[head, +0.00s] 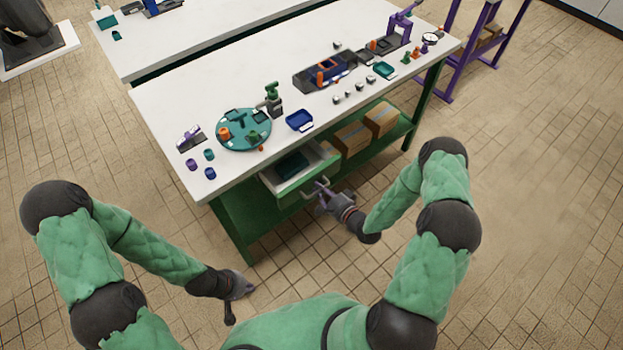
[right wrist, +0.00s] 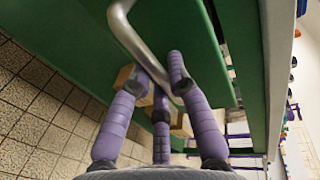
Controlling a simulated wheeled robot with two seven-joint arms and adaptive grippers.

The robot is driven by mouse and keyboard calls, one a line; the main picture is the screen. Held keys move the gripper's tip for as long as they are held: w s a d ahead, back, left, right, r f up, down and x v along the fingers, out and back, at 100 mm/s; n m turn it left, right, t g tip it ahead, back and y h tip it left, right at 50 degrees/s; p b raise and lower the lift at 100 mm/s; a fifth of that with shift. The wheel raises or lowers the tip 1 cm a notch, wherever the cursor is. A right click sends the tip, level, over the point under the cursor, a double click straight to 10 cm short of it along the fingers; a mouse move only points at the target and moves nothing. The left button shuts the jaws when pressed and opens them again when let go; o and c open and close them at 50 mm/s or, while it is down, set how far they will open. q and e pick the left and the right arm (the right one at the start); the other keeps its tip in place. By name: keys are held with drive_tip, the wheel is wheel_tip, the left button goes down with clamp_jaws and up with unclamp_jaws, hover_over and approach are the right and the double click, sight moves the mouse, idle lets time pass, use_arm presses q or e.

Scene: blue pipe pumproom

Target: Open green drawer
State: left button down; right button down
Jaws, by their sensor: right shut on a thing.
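The green drawer (head: 302,184) under the white-topped workbench is partly open, with its pale inner walls and a dark teal item (head: 291,165) showing inside. Its curved metal handle (head: 319,187) is on the front; the handle shows large in the right wrist view (right wrist: 138,42). My right gripper (head: 323,198), with purple fingers, is shut on the handle. In the right wrist view the fingers (right wrist: 160,88) close around the bar's lower end. My left gripper (head: 240,290) hangs low over the floor, away from the bench; its fingers are too small to judge.
The workbench top (head: 190,105) carries a round teal tray (head: 231,143), a blue tray (head: 299,120) and several small parts. Cardboard boxes (head: 352,137) stand on the green lower shelf to the right of the drawer. The tiled floor (head: 540,200) is clear to the right.

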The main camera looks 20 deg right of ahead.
drive_tip(key=f+v, duration=0.1)
drive_tip(key=v, duration=0.5)
drive_tip(key=shift+s, duration=0.4)
drive_tip(key=shift+d+f, duration=0.15)
drive_tip(key=shift+f, duration=0.05)
drive_tip(key=c, duration=1.1)
unclamp_jaws()
drive_tip(key=shift+c, duration=0.2)
drive_tip(key=v, duration=1.2)
